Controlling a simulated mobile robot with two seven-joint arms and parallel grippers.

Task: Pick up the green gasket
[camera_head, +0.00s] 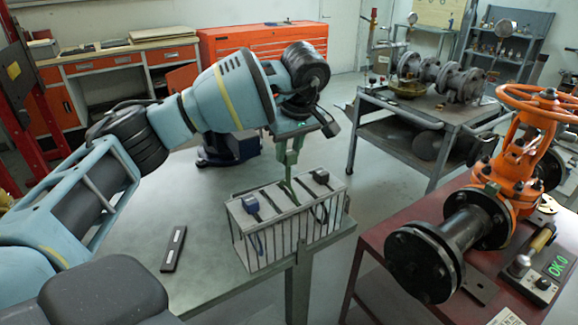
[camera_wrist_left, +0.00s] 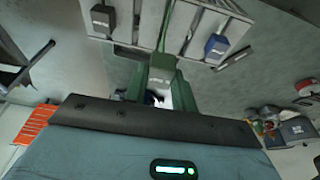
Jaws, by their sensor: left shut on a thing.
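The green gasket (camera_head: 289,192) shows as a thin green strip at the top of a grey slotted rack (camera_head: 282,221); its lower part is hidden in the rack. My left gripper (camera_head: 287,175) points down over the rack's middle and is shut on the gasket's top. In the left wrist view the gripper (camera_wrist_left: 160,72) shows at the centre, with a thin green strip (camera_wrist_left: 165,28) running from its tips over the rack (camera_wrist_left: 185,15). I cannot tell whether the gasket is lifted at all. My right gripper is not in view.
A blue tag (camera_head: 250,204) and a dark tag (camera_head: 320,176) stand on the rack either side of the gripper. A dark flat bar (camera_head: 174,249) lies on the grey table (camera_head: 205,215). An orange valve (camera_head: 510,165) with black flanges stands on a red bench at right.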

